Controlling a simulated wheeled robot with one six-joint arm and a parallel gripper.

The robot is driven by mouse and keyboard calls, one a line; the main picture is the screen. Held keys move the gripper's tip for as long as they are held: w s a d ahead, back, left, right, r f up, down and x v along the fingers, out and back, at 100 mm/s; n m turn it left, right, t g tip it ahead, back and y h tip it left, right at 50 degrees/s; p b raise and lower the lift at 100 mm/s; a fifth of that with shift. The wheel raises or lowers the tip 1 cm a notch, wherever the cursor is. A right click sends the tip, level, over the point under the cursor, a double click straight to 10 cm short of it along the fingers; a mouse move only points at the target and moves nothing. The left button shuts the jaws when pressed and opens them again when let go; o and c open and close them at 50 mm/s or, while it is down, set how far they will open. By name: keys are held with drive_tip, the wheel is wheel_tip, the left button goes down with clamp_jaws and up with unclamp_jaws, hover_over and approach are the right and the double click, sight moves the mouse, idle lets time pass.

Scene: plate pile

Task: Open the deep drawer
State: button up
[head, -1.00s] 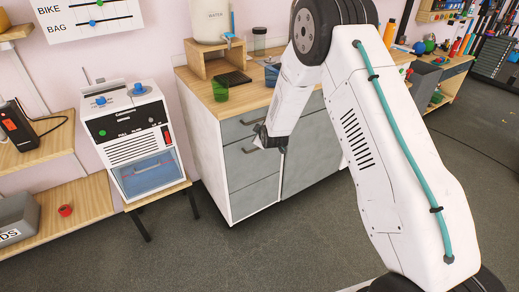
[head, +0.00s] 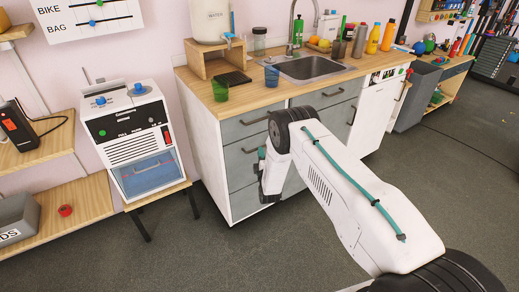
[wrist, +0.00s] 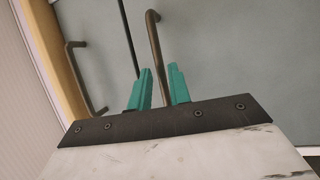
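My gripper (wrist: 162,88) faces a grey drawer front (wrist: 235,60) in the wrist view. Its two teal fingers stand apart. A bronze bar handle (wrist: 155,40) runs down between them in the picture; I cannot tell whether they touch it. A dark gap separates this front from another with its own handle (wrist: 75,75), nearer the wooden counter edge. In the head view my gripper (head: 263,162) is low against the grey drawer cabinet (head: 238,131), and my arm hides part of its fronts. The visible drawers look shut.
A white machine (head: 128,125) stands on a stand to the left. The grey floor in front of the cabinet is clear.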

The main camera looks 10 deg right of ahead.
drive_tip(key=shift+x, duration=1.95)
clamp_jaws()
drive_tip(key=shift+s+f, duration=0.1)
